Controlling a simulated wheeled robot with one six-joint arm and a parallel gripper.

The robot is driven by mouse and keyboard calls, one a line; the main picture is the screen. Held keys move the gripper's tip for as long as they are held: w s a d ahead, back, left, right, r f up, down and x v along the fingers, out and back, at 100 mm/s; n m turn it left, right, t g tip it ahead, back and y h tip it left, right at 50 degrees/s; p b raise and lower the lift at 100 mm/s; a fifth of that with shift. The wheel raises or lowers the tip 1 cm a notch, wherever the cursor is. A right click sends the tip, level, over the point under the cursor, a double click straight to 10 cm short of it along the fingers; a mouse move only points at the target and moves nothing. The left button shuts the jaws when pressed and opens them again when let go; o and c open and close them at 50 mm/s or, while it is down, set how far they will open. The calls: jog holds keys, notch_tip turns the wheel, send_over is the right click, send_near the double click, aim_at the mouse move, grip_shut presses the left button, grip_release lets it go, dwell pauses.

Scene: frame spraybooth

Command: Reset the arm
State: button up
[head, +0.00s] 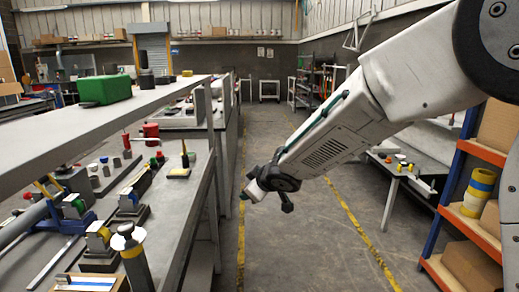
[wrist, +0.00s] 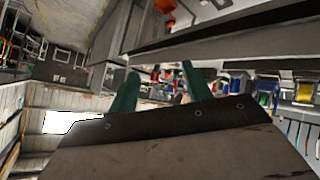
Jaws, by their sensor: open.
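My arm reaches in from the upper right in the head view and slants down to the middle. My gripper (head: 245,192) is at its end, over the aisle floor and just right of the workbench edge. In the wrist view my gripper (wrist: 157,85) shows two green fingers standing apart, with nothing between them. The wrist view is tilted, with the workbench and its small parts to the right. My gripper touches nothing that I can see.
A workbench (head: 205,170) with several tools and fixtures runs along the left, under a grey shelf (head: 70,130) bearing a green box (head: 104,89). An orange and blue rack (head: 483,151) stands at the right. The aisle floor (head: 300,225) between yellow lines is clear.

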jog(key=s+d+r+m+g+h, duration=0.1)
jog(key=s+d+m+g+h, duration=0.2)
jog(key=s+d, duration=0.65)
jog(key=s+d+r+m+g+h, duration=0.1)
jog(key=s+d+m+h, duration=0.4)
jog(key=d, duration=0.7)
jog(key=s+d+r+m+g+y, duration=0.1)
jog(key=s+d+m, duration=0.1)
jog(key=s, duration=1.1)
jog(key=s+d+r+m+g+y, duration=0.1)
jog(key=s+d, duration=0.4)
jog(key=s, duration=0.8)
jog(key=shift+d+r+m+g+y, duration=0.15)
jog(key=shift+r+m+g+y, duration=0.3)
jog(key=shift+r+g, duration=0.35)
jog(key=shift+s, duration=0.1)
